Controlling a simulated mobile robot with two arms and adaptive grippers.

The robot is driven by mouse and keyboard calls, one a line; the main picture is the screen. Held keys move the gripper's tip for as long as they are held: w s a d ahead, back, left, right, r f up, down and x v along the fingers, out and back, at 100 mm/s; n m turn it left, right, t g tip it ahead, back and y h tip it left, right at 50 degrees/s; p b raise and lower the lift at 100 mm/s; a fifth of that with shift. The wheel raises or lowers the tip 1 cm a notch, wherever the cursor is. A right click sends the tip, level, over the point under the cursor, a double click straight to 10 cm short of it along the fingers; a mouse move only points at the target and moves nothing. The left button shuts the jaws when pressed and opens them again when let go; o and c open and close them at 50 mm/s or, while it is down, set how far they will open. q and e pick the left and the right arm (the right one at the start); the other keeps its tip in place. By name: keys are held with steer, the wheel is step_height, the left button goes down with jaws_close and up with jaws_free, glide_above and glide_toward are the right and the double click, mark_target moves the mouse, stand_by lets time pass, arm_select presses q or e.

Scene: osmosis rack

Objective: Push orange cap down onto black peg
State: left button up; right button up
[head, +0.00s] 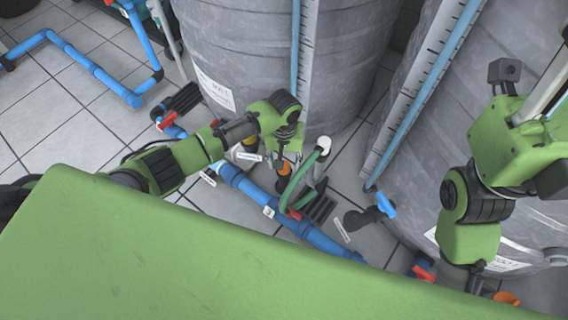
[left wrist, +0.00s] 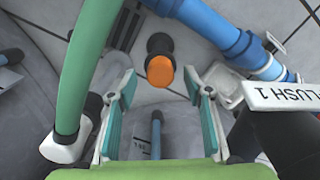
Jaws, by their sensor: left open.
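The orange cap (left wrist: 160,72) shows in the left wrist view, its round face toward the camera, with the black peg (left wrist: 159,43) directly behind it. They appear lined up; I cannot tell how far the cap sits on the peg. My left gripper (left wrist: 165,88) is open, with one teal-padded finger on each side of the cap and a gap to both. In the head view the cap (head: 284,168) shows just below my left gripper (head: 281,158); the peg is not clear there. My right arm's end (head: 457,275) is at the lower right, its fingers not clear.
A green hose (left wrist: 84,65) with a white end runs close on the left of my left gripper. A blue pipe (left wrist: 212,35) and a "FLUSH 1" tag (left wrist: 292,93) are on the right. Large grey tanks (head: 275,55) stand behind. Floor tiles (head: 60,110) are open at the left.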

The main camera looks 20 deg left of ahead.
arm_select(q)
step_height(320, 180, up, 10)
stand_by(0.3)
stand_by(0.5)
